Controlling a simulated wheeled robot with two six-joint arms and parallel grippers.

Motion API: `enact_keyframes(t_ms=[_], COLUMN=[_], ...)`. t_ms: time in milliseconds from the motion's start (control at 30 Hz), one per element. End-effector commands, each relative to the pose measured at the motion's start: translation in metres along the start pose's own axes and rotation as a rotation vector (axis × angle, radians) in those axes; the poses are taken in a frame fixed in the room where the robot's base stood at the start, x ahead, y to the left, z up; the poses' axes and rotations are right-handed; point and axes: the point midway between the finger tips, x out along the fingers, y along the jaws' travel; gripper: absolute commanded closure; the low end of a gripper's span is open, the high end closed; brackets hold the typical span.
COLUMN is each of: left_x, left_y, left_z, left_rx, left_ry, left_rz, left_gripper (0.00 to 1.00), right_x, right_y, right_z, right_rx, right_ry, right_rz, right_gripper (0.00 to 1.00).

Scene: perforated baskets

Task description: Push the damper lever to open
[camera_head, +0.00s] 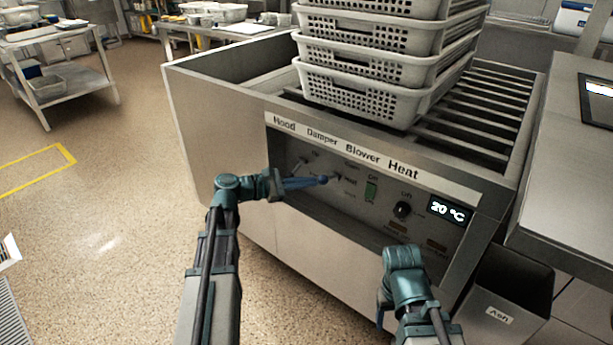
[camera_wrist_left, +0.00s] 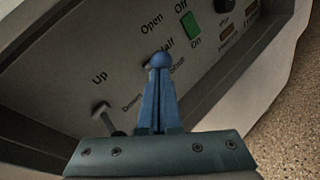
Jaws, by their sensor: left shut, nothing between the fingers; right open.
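The control panel (camera_head: 385,200) on the front of the metal unit carries the labels Hood, Damper, Blower and Heat. My left gripper (camera_head: 322,180) is shut and empty, with its blue fingertips at the damper section. In the left wrist view its tips (camera_wrist_left: 160,62) lie over the Half mark, between Open and Shut. The damper lever is mostly hidden behind these tips; I cannot tell whether they touch it. The hood lever (camera_wrist_left: 101,108) shows left of the fingers, near Up and Down. My right gripper (camera_head: 384,308) is open and empty, low in front of the unit.
The green blower switch (camera_head: 371,191) and the black heat knob (camera_head: 402,210) are right of the damper section. A display (camera_head: 449,211) reads 20 °C. Stacked perforated baskets (camera_head: 360,95) stand on the rollers above. An ash bin (camera_head: 505,295) stands at the lower right.

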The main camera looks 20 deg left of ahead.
Motion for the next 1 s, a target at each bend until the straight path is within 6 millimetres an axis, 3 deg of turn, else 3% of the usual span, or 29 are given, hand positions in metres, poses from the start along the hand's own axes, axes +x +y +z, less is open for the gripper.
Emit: enact_keyframes(t_ms=[400, 1000], left_x=[0.0006, 0.0014], left_y=[0.0043, 0.0018], left_z=[0.0064, -0.0002], left_rx=[-0.002, -0.001], left_ry=[0.003, 0.003], left_rz=[-0.002, -0.002], left_gripper=[1.00, 1.00], right_x=[-0.0081, -0.0010], right_y=[0.0011, 0.0002], right_z=[0.0006, 0.0001], right_rx=[0.001, 0.001], right_ry=[-0.001, 0.000], right_rz=[0.001, 0.001], right_gripper=[0.34, 0.34])
